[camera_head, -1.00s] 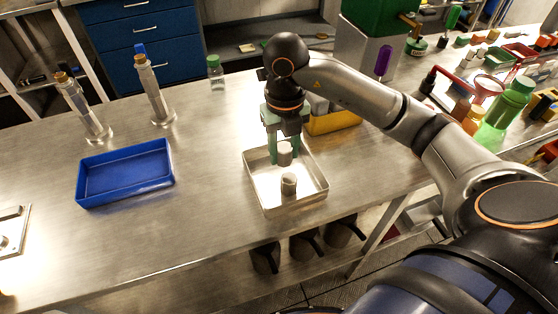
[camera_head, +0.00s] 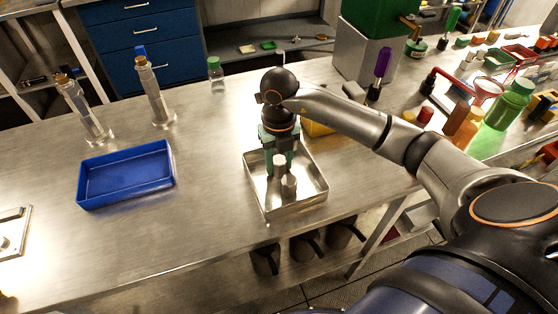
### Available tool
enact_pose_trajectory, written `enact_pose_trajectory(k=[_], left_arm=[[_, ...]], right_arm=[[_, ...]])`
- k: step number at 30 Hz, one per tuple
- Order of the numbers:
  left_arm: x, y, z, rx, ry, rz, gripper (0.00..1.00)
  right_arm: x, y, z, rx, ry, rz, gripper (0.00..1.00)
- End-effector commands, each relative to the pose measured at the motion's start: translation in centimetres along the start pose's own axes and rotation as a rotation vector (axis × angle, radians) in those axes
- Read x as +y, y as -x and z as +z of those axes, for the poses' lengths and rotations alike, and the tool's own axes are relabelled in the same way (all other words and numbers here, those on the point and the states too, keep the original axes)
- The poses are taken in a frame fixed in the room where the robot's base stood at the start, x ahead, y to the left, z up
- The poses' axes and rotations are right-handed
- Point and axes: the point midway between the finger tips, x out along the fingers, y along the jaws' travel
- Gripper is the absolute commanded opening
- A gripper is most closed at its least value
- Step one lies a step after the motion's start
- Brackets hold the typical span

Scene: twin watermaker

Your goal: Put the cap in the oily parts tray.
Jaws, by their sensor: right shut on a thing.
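A metal tray (camera_head: 306,205) with low walls stands on the steel bench near its front edge; I take it to be the oily parts tray. My right gripper (camera_head: 280,168) points down into it, with its green fingers shut on a small pale cap (camera_head: 280,161). The cap is over the tray's inside; I cannot tell if it touches the floor. My left gripper is not in view.
A blue tray (camera_head: 122,200) sits on the left of the bench. Two upright cylinders (camera_head: 155,95) (camera_head: 88,115) and a green-capped bottle (camera_head: 215,75) stand behind. A yellow thing (camera_head: 318,129) is behind my arm. Bottles and tools crowd the right. Bench between the trays is clear.

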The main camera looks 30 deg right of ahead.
Motion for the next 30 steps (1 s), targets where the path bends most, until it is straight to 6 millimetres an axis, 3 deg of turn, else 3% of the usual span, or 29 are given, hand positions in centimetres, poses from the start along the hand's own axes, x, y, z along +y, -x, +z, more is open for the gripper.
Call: enact_pose_trajectory(k=[1,9,19,23,30], left_arm=[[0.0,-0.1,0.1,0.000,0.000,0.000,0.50],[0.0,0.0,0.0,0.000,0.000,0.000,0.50],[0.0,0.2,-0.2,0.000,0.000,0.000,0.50],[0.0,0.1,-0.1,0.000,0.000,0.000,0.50],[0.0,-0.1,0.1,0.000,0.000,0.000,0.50]], right_arm=[[0.0,-0.1,0.0,0.000,0.000,0.000,0.44],[0.0,-0.1,0.0,0.000,-0.001,0.000,0.72],[0.0,0.6,0.1,-0.002,-0.001,0.001,0.72],[0.0,2.6,0.1,-0.007,0.000,0.002,0.72],[0.0,8.1,0.1,-0.007,0.000,0.000,0.72]])
